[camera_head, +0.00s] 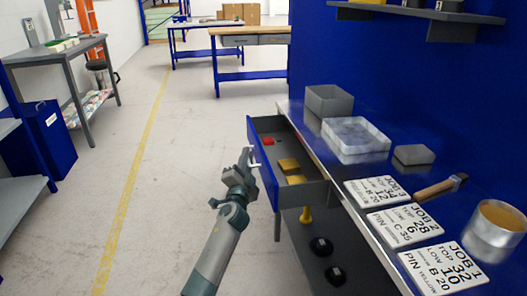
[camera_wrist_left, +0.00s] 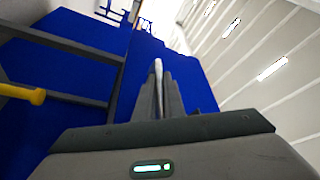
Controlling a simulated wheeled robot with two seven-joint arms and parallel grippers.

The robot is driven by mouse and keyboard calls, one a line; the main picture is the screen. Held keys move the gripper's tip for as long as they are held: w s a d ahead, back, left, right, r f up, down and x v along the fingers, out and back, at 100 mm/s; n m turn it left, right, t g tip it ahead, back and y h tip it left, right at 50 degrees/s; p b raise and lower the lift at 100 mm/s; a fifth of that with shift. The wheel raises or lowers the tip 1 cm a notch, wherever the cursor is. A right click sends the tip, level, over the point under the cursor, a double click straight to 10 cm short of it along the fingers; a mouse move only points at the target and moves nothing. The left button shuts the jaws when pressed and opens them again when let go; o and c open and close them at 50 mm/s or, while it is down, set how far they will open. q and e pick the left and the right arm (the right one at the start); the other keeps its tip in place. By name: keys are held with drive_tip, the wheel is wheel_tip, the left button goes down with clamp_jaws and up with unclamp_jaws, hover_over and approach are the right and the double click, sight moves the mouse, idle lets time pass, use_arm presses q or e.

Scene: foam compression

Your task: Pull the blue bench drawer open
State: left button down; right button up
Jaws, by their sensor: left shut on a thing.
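The blue bench drawer (camera_head: 267,178) stands pulled out from under the bench top, at the centre of the head view. Red and yellow items lie inside it. A pale handle (camera_head: 254,163) sits on its blue front. My left gripper (camera_head: 249,158) is at the drawer front, shut on the handle. In the left wrist view the fingers (camera_wrist_left: 158,92) are closed together around a thin pale bar, with the blue front behind them. My right gripper is not in view.
A lower shelf (camera_head: 308,243) holds a yellow piece and black objects. The floor left of the drawer is clear.

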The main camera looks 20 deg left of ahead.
use_arm(q)
drive_tip(key=s+a+p, duration=0.2)
drive_tip(key=s+a, duration=0.5)
drive_tip(key=a, duration=0.3)
drive_tip(key=shift+a, duration=0.15)
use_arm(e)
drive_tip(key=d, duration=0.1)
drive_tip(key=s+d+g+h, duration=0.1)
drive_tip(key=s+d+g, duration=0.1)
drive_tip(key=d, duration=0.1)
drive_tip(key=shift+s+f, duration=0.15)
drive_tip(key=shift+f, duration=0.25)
use_arm(q)
drive_tip(key=c, duration=2.1)
unclamp_jaws()
drive_tip(key=shift+s+p, duration=0.15)
drive_tip(key=shift+p, duration=0.15)
drive_tip(key=v, duration=1.7)
drive_tip(key=shift+f, duration=0.1)
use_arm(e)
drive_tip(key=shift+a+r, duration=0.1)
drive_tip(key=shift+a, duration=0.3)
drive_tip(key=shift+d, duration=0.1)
